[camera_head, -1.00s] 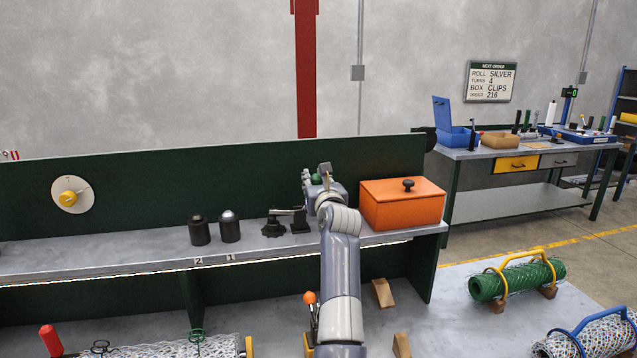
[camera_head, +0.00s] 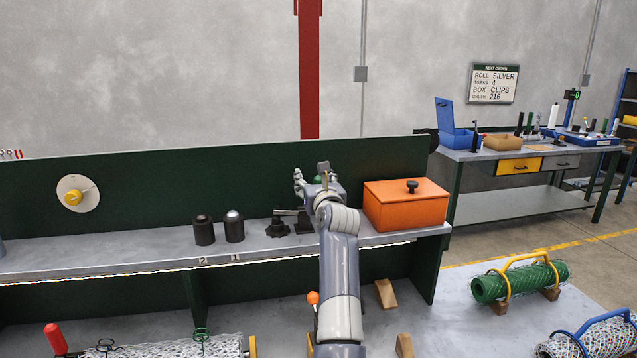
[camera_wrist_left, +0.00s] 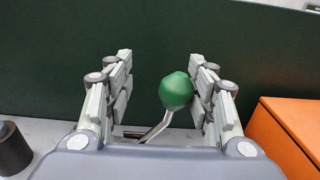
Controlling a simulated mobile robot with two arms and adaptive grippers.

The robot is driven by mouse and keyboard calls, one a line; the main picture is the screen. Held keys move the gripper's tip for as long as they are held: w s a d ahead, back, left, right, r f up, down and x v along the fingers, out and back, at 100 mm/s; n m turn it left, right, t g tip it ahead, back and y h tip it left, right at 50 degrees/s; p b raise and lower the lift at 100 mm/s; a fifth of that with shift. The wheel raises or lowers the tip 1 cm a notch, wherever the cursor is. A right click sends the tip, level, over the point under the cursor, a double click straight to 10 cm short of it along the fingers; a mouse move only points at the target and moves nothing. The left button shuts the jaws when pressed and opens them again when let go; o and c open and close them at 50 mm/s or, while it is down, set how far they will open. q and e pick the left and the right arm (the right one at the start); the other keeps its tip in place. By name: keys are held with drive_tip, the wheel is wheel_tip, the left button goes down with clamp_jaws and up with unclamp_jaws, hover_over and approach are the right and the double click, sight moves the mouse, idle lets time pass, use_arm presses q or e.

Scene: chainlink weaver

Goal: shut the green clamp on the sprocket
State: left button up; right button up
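The clamp's green ball knob (camera_wrist_left: 176,91) sits on a bent metal lever (camera_wrist_left: 157,128) in the left wrist view. My left gripper (camera_wrist_left: 160,90) is open around the knob, which lies close to the right finger; I cannot tell whether they touch. In the head view my left gripper (camera_head: 312,178) is above the bench shelf, with a bit of the green knob (camera_head: 318,179) showing between its fingers. Dark fittings (camera_head: 277,228) stand just left of my wrist; my arm hides part of the clamp. I cannot make out the sprocket clearly. My right gripper is not in view.
An orange box (camera_head: 405,208) with a black-knobbed lid stands close right of my left wrist. Two dark cylinders (camera_head: 204,231) stand to the left on the shelf. A green back panel (camera_head: 150,190) rises behind. The shelf's left part (camera_head: 90,258) is mostly clear.

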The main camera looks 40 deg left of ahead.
use_arm(q)
drive_tip(key=shift+s+a+r, duration=0.1)
drive_tip(key=shift+r, duration=0.15)
